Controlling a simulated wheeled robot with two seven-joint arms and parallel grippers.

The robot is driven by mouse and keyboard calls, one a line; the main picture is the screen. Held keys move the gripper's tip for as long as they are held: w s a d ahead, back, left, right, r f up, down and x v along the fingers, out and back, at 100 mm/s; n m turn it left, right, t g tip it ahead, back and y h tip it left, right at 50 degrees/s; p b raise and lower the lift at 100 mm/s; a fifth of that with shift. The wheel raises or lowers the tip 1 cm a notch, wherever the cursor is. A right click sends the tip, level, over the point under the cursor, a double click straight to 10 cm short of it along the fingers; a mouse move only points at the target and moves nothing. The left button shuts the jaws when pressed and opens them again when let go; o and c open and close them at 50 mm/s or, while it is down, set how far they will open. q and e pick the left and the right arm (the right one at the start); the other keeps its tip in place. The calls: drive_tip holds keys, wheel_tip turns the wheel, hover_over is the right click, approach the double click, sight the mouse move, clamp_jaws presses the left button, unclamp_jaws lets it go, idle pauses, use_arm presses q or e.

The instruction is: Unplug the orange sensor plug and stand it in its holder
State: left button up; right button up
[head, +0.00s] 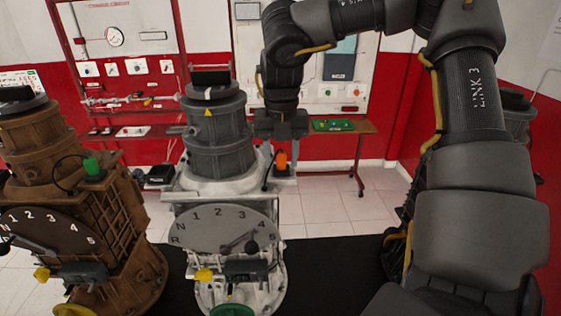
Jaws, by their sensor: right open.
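The orange sensor plug (281,160) stands upright on a small grey block at the right side of the white and grey engine trainer (238,182). A dark cable runs close along its left side. My right gripper (281,140) comes down from above and is open, just over the plug. I cannot tell whether its fingers touch the plug. My left gripper is not in view. No holder that I can name for certain shows; a green tray (333,126) lies on the brown side table behind.
A brown engine trainer (60,175) with a green plug (92,166) stands at the left. Both trainers have numbered dials and levers in front. The brown side table (368,128) stands by the wall panel.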

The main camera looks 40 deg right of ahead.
sight(281, 152)
drive_tip(key=shift+c, duration=0.4)
clamp_jaws()
drive_tip(key=shift+r, duration=0.15)
drive_tip(key=shift+r+p, duration=2.1)
drive_tip(key=shift+r, duration=0.75)
